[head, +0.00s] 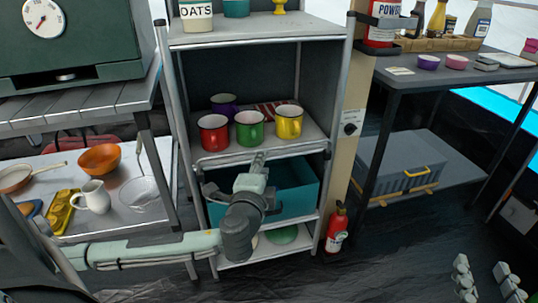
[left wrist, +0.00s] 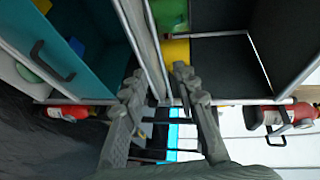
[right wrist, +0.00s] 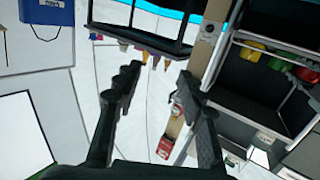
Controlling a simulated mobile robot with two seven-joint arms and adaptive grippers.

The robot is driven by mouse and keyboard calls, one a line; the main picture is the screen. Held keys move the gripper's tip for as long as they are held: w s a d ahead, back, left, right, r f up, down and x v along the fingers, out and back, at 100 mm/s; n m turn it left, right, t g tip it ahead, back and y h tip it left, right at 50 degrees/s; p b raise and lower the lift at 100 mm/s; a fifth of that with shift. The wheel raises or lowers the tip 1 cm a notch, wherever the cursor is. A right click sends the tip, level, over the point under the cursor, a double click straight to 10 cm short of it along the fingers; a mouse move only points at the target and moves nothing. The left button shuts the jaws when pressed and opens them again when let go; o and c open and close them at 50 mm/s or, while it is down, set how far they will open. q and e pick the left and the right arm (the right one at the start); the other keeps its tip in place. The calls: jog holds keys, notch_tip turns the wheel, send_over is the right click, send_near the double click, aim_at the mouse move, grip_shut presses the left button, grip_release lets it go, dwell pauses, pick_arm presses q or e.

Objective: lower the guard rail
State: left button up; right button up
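The guard rail (head: 300,149) is a thin grey metal bar across the front of the mug shelf (head: 262,142), low at the shelf's front edge. My left gripper (head: 258,160) is at the middle of the rail. In the left wrist view the left gripper (left wrist: 157,84) is open, with one finger on each side of the rail (left wrist: 152,50); I cannot tell whether they touch it. My right gripper (head: 486,272) is open and empty at the lower right, away from the shelf; its spread fingers (right wrist: 157,82) also show in the right wrist view.
A red mug (head: 214,133), green mug (head: 250,128), yellow mug (head: 289,121) and purple mug (head: 222,102) stand behind the rail. A teal bin (head: 295,185) is below. A fire extinguisher (head: 337,228) stands right of the rack.

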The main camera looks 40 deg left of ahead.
pick_arm(q)
jog(key=x, duration=0.7)
jog(key=shift+w+a+b, duration=0.2)
jog(key=shift+a+b, duration=0.05)
jog(key=shift+b, duration=0.1)
pick_arm(e)
jog(key=shift+t+y, duration=0.8)
jog(key=shift+t, duration=0.1)
jog(key=r, duration=0.1)
jog(key=a+r, duration=0.1)
jog(key=r, duration=0.2)
jog(key=shift+s+a+r, duration=0.1)
jog(key=shift+s+a, duration=0.05)
jog(key=shift+a, duration=0.2)
pick_arm(q)
jog(key=shift+f, duration=0.15)
jog(key=shift+c, duration=0.2)
grip_shut()
jog(key=shift+f, duration=0.1)
